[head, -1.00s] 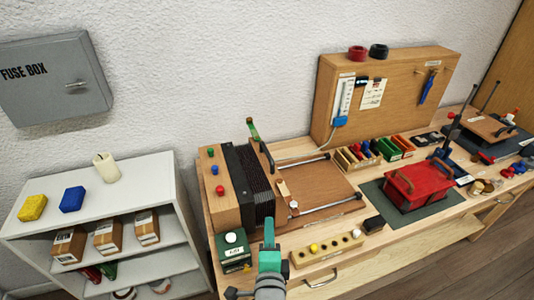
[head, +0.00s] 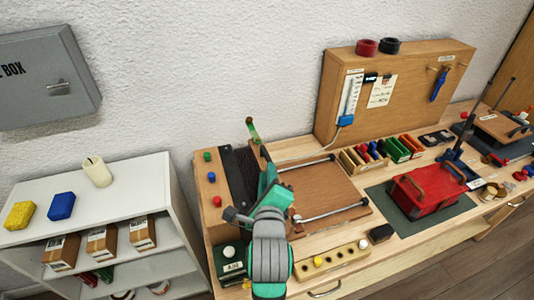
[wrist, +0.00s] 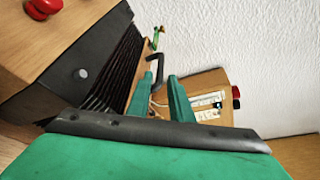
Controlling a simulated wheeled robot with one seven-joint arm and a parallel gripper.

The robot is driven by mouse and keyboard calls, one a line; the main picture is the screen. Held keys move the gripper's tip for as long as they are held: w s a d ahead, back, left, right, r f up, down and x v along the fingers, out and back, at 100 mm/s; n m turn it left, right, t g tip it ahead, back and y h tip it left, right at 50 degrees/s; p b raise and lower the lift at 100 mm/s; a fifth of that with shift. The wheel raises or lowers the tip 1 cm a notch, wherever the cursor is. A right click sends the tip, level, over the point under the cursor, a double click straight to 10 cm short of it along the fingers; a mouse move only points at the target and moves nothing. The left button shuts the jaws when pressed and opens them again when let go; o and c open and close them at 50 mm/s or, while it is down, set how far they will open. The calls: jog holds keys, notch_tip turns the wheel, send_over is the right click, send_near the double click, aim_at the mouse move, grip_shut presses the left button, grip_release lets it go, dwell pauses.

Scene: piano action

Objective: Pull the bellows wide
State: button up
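A dark handle (wrist: 160,62) stands on the bellows' right side. My gripper (head: 268,172) has green fingers and is in front of that side, covering part of it in the head view. In the wrist view my gripper (wrist: 160,77) is open, with the handle just beyond and between the fingertips. I cannot tell whether they touch it.
A brown board (head: 325,188) between two metal rods (head: 330,212) lies right of the bellows. A wooden strip with pegs (head: 335,257) and a green box (head: 230,262) are at the front. A wooden tool panel (head: 410,85) stands behind. A white shelf (head: 130,195) is at left.

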aim_at(268, 156)
jog(key=x, duration=0.9)
jog(key=shift+w+d+f, duration=0.1)
jog(key=shift+w+d, duration=0.05)
jog(key=shift+w, duration=0.05)
grip_shut()
